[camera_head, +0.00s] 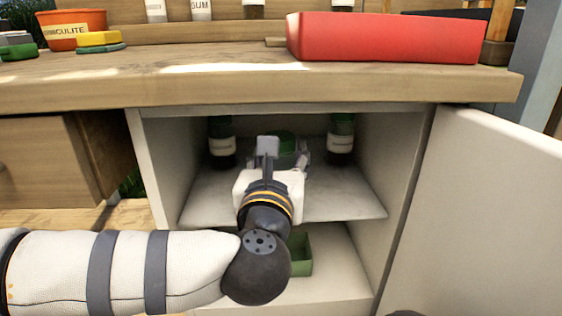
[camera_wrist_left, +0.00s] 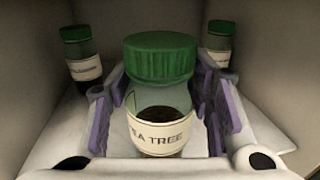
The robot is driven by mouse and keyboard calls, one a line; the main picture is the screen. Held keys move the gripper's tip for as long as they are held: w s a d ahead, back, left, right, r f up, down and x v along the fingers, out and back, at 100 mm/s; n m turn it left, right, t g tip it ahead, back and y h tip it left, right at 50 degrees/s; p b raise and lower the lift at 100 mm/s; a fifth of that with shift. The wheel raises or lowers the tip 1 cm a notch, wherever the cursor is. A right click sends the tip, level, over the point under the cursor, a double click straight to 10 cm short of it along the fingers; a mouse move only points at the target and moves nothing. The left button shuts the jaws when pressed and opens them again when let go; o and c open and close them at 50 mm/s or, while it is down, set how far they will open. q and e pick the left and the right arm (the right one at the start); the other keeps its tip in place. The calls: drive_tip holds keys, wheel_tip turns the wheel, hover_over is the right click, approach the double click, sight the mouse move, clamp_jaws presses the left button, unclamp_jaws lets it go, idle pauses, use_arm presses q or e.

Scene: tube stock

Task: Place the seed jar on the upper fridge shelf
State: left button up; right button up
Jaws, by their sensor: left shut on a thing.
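A jar with a green lid and a "TEA TREE" label (camera_wrist_left: 160,95) is between the purple pads of my left gripper (camera_wrist_left: 163,115), which is shut on it. In the head view my left gripper (camera_head: 280,158) reaches into the open fridge, over the upper shelf (camera_head: 345,205). The jar (camera_head: 286,142) shows there only in part, behind the gripper. It looks upright. I cannot tell whether its base touches the shelf.
Two other green-lidded jars stand at the back of the upper shelf, at left (camera_head: 222,142) and right (camera_head: 341,140). A green tray (camera_head: 301,252) is on the lower level. The fridge door (camera_head: 490,220) stands open at right. A red box (camera_head: 385,38) lies on the wooden counter (camera_head: 250,75) above.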

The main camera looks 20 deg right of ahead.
use_arm(q)
drive_tip(key=w+d, duration=0.1)
drive_tip(key=w+f+b, duration=0.1)
drive_tip(key=w, duration=0.1)
drive_tip(key=w+d+b, duration=0.1)
drive_tip(key=w, duration=0.1)
drive_tip(key=shift+w+d+f, duration=0.1)
drive_tip(key=shift+d+f, duration=0.15)
drive_tip(key=shift+d, duration=0.05)
drive_tip(key=shift+r, duration=0.1)
drive_tip(key=o, duration=1.3)
drive_tip(key=shift+f, duration=0.2)
drive_tip(key=shift+o, duration=0.2)
